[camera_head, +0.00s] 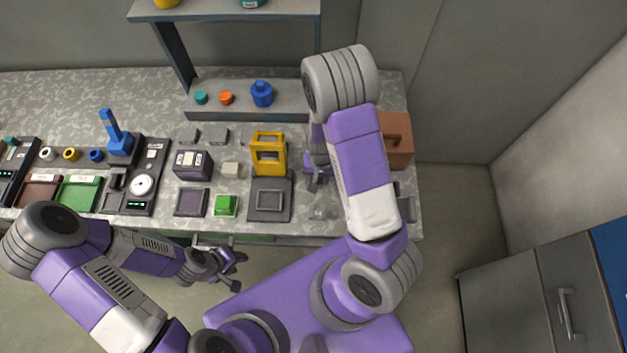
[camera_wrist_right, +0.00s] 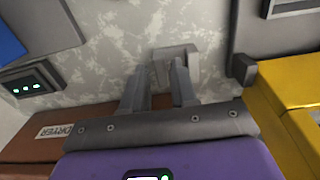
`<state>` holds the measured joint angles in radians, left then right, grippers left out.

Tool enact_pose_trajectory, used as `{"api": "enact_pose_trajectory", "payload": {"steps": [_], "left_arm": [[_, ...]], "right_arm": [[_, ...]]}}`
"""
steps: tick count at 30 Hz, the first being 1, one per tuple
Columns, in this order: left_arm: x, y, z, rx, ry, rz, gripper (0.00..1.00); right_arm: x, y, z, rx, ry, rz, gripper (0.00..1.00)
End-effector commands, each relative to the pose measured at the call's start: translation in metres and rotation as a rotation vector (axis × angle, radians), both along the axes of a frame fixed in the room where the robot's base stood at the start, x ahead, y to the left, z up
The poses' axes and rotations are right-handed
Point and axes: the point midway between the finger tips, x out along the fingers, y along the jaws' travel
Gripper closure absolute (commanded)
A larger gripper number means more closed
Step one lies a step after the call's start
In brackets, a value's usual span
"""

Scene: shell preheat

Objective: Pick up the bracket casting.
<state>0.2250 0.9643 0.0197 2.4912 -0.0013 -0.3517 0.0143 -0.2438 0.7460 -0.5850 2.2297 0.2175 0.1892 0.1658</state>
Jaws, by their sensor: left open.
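The bracket casting, a small grey angled piece, lies on the mottled grey bench. In the right wrist view the bracket casting (camera_wrist_right: 178,52) is just past my right gripper's fingertips (camera_wrist_right: 160,70); the fingers stand apart, and I cannot tell whether they touch it. In the head view my right gripper (camera_head: 317,184) is low over the bench, right of the yellow stand, partly hidden by my arm. The casting is hard to make out there. My left gripper (camera_head: 240,271) is open and empty in front of the bench's front edge.
A yellow stand (camera_head: 268,140) and a dark plate (camera_head: 283,208) lie left of my right gripper. A brown box (camera_head: 399,150) stands to its right; its DRYER label shows in the wrist view. A shelf (camera_head: 290,102) stands behind. Fixtures crowd the bench's left.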

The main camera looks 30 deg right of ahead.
Motion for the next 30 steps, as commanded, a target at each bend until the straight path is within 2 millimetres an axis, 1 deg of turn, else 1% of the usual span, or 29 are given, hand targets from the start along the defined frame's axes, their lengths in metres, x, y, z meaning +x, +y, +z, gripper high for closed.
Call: {"api": "enact_pose_trajectory", "payload": {"steps": [1,3,10,11,16,26,28,30], "left_arm": [[0.000,0.000,-0.003,0.000,0.000,0.000,0.57],[0.000,0.000,-0.004,0.000,-0.001,0.000,0.57],[0.000,0.000,-0.003,0.000,-0.001,0.000,0.57],[0.000,0.000,-0.003,0.000,-0.001,0.000,0.57],[0.000,0.000,-0.003,0.000,-0.001,0.000,0.57],[0.000,0.000,-0.003,0.000,-0.001,0.000,0.57],[0.000,0.000,-0.001,0.000,-0.001,0.000,0.57],[0.000,0.000,0.001,0.000,-0.001,0.000,0.57]], "right_arm": [[0.000,0.000,-0.007,0.000,0.001,-0.001,0.72],[0.000,0.000,-0.011,0.001,0.001,0.000,0.72],[0.000,0.000,-0.012,0.000,-0.001,0.000,0.72],[0.000,0.000,-0.012,0.000,-0.001,0.000,0.74],[0.000,0.000,-0.012,0.000,-0.001,0.000,1.00],[0.000,0.000,-0.011,0.000,-0.001,0.000,1.00],[0.001,0.000,-0.007,0.000,-0.002,0.001,1.00],[0.001,0.000,0.001,0.000,-0.004,0.002,1.00]]}}
